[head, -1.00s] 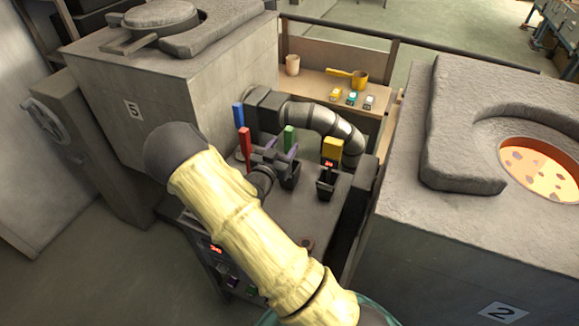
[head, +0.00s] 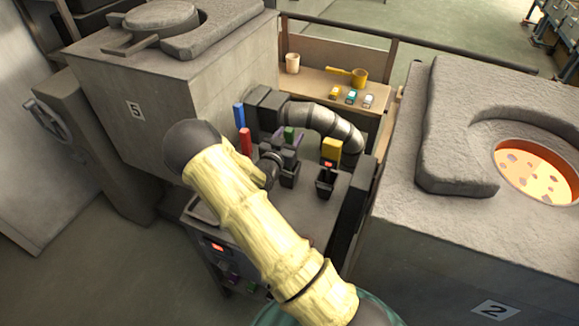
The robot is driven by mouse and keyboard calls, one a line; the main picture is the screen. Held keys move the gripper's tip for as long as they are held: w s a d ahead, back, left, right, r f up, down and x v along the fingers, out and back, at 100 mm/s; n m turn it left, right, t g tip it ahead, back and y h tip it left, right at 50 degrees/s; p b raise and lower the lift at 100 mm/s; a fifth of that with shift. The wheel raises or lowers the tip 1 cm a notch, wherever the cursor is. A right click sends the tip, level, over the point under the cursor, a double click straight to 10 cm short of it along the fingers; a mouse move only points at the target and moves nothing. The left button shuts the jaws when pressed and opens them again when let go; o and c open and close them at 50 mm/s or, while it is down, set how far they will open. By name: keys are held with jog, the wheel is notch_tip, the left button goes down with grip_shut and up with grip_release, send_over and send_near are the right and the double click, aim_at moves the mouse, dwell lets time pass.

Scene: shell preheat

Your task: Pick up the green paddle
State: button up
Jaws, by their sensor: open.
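The green paddle (head: 290,133) stands upright among other coloured paddles on the grey bench between the two furnace blocks. Only its upper part shows; my gripper (head: 285,151) is in front of it and hides the rest. My gripper is dark, sits at the end of my yellow-sleeved arm, and is open. Whether its fingers are around the paddle or just in front of it cannot be told from this view.
A red paddle (head: 246,142) and a blue paddle (head: 239,116) stand left of the green one. A yellow paddle (head: 331,149) stands right in a dark holder. A silver duct (head: 325,118) curves behind. Furnace 2 (head: 440,245) is at right, furnace 5 (head: 170,95) at left.

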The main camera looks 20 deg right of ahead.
jog(key=c, duration=1.1)
jog(key=shift+o, duration=0.2)
notch_tip(320, 180, up, 18)
jog(key=b, duration=0.2)
jog(key=shift+r, duration=0.1)
